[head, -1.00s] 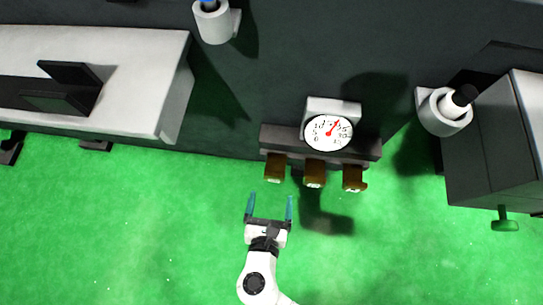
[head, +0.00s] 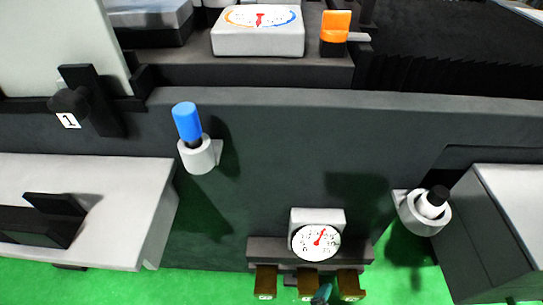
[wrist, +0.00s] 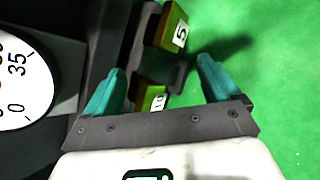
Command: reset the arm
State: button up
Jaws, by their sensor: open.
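My gripper (wrist: 160,78) is open in the wrist view, with two teal fingers spread apart and nothing seen held between them. Brown blocks labelled 5 (wrist: 175,38) and 10 (wrist: 155,98) lie beyond and between the fingers in that view; I cannot tell whether anything touches. In the head view only a teal fingertip of my gripper (head: 322,294) shows at the bottom edge, by the middle brown block (head: 307,279) of three below the dial gauge. The rest of my arm is out of that view.
The white dial gauge (head: 317,241) sits on a dark bracket; its face also shows in the wrist view (wrist: 22,85). A blue-topped holder (head: 200,156), a black-capped holder (head: 421,214) and a grey box (head: 512,215) stand around. Open green floor (wrist: 285,100) lies to the right in the wrist view.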

jog(key=s+d+r+m+g+y, duration=0.35)
jog(key=s+d+m, duration=0.3)
jog(key=m, duration=0.45)
jog(key=s+d+r+m+g+y, duration=0.2)
jog(key=s+d+m+g, duration=0.4)
jog(key=m, duration=0.5)
notch_tip(320, 180, up, 28)
jog(key=w+t+p, duration=0.1)
jog(key=t+p, duration=0.1)
jog(key=p, duration=2.7)
jog(key=shift+w+d, duration=0.2)
jog(key=shift+w, duration=0.2)
jog(key=shift+f, duration=0.1)
